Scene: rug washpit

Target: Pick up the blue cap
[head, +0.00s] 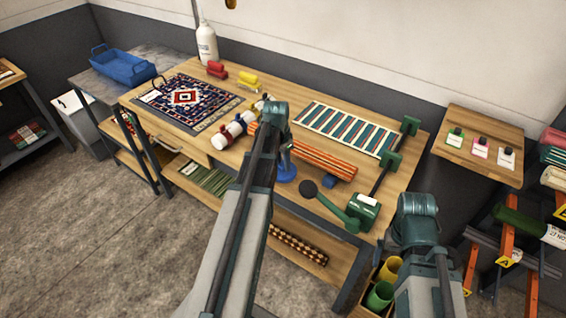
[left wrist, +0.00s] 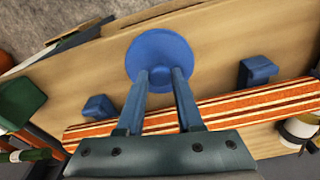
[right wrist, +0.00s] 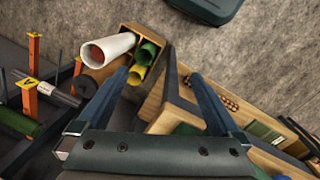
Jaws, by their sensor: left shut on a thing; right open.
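The blue cap (left wrist: 159,55) is a round blue disc at the fingertips of my left gripper (left wrist: 159,76) in the left wrist view. The fingers are shut on it. In the head view the cap (head: 286,174) shows beside the left wrist, near the table's front edge, partly hidden by my arm. I cannot tell whether it touches the tabletop. My right gripper (right wrist: 157,78) is open and empty, seen in the right wrist view above the floor and a crate of rolls.
The wooden table (head: 185,145) carries a patterned rug (head: 188,98), white rolls, a striped orange roll (head: 320,160) on blue blocks (left wrist: 258,70), and a green lever device (head: 362,208). A crate of colored rolls (right wrist: 150,40) stands below my right gripper.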

